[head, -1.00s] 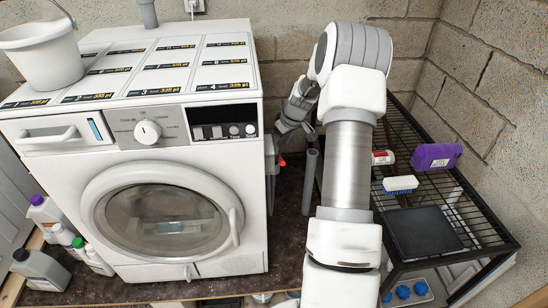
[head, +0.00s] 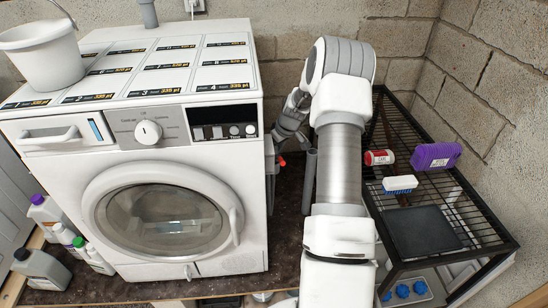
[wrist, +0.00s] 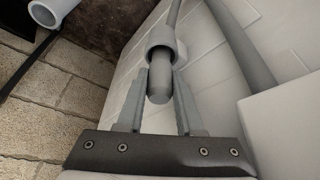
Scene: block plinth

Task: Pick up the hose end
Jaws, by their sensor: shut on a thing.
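The hose end (wrist: 160,85) is a grey cylinder with a wider collar, and its grey hose runs up out of the top of the wrist view. My gripper (wrist: 160,88) has one finger on each side of it and is shut on it near the collar. The tip points down toward the gripper's dark base. In the head view my gripper (head: 279,134) is small, in the gap right of the washing machine (head: 215,165). The hose end cannot be made out there.
An upright grey pipe (head: 309,180) stands in the gap, with a small red part (head: 281,162) beside the machine. An open pale pipe mouth (wrist: 48,12) shows in the wrist view. A black wire rack (head: 458,205) holding several items stands at right.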

